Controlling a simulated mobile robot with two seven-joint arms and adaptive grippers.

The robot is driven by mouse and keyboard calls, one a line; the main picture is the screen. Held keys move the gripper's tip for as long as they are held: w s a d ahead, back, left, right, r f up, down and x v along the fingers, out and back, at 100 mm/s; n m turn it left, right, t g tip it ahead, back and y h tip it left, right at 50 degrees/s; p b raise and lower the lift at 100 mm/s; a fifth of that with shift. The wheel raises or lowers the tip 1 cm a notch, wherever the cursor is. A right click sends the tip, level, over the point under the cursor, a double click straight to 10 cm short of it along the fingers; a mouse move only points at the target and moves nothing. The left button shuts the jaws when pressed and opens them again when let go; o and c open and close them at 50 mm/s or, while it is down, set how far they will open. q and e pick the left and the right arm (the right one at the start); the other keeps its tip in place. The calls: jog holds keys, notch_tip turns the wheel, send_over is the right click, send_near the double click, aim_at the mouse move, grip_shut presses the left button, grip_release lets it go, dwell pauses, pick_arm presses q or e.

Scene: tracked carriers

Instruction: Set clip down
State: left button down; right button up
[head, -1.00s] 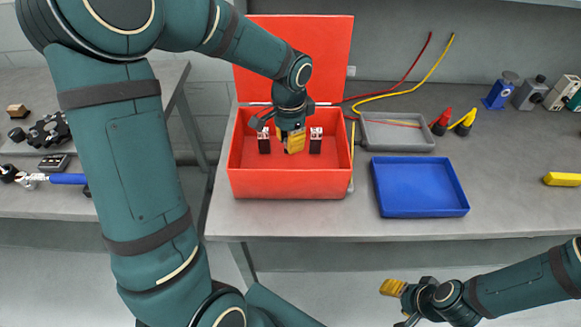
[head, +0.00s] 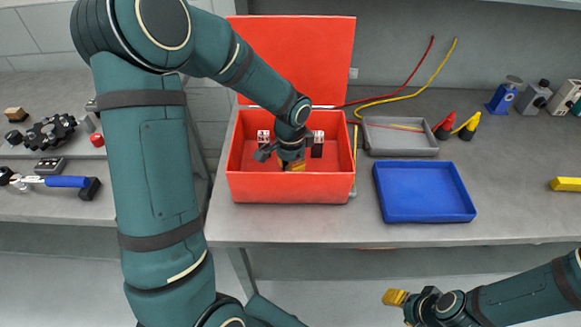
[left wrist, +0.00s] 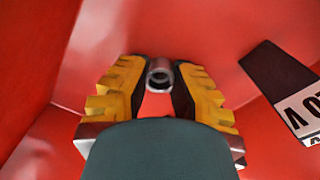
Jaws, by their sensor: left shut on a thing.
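My left gripper (head: 294,167) reaches down inside the open red box (head: 290,188), close to its floor between two dark blocks. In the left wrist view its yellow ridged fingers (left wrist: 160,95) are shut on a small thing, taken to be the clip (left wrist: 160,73). Only a grey metal ring-shaped end of it shows between the fingers. The rest is hidden, and I cannot tell if it touches the box floor. My right gripper (head: 396,298) is in front of the bench, low in the picture, and its opening is unclear.
Dark blocks with white labels stand left (head: 263,138) and right (head: 317,145) in the box; the right one shows in the wrist view (left wrist: 290,90). The raised lid (head: 300,60) is behind. A grey tray (head: 400,137) and an empty blue tray (head: 425,190) lie to the right.

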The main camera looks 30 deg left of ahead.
pick_arm(q)
jog(key=c, duration=0.9)
grip_release()
jog(key=shift+f, duration=0.1)
jog(key=shift+o, duration=0.2)
notch_tip(320, 180, up, 12)
jog(key=p, duration=0.3)
